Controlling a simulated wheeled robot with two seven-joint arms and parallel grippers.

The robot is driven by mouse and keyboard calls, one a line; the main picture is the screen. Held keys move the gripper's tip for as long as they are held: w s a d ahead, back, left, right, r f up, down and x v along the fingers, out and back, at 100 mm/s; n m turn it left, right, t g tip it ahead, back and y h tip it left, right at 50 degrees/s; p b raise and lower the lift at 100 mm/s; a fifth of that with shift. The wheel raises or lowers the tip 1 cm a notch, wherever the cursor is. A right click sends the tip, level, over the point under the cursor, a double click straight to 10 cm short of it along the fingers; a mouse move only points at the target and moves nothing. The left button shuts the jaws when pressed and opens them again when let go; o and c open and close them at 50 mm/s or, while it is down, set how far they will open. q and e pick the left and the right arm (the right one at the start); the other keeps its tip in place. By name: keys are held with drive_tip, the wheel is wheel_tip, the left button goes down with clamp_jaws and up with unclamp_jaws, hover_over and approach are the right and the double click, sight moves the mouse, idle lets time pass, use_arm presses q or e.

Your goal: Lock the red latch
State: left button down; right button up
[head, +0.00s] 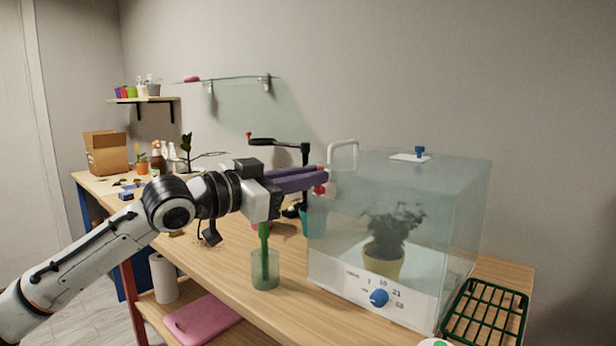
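The red latch (320,189) is a small red piece on the left side of the clear glass case (455,200), just below the white handle (343,150). My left gripper (322,179) reaches in from the left, and its purple fingers end right at the latch. The fingers overlap the latch in the picture; I cannot tell whether they touch it or how far apart they are. The latch's position, locked or not, is partly hidden. A small plant in a yellow pot (383,262) stands inside the case. My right gripper is not in view.
A blue dial (379,298) is on the case's white front base. A green rack (487,312) lies to its right. A clear green cup (265,272) with a green-handled tool and a teal pot (313,222) stand left of the case. The wooden bench (235,290) is clear at front centre.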

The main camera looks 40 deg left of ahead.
use_arm(q)
drive_tip(key=n, duration=0.2)
drive_tip(key=shift+a+n, duration=0.3)
drive_tip(key=shift+a, duration=0.1)
drive_tip(key=c, duration=1.8)
unclamp_jaws()
drive_tip(key=b+v, duration=0.3)
drive_tip(key=v, duration=0.7)
drive_tip(key=shift+s+f, duration=0.15)
drive_tip(key=shift+f, duration=0.05)
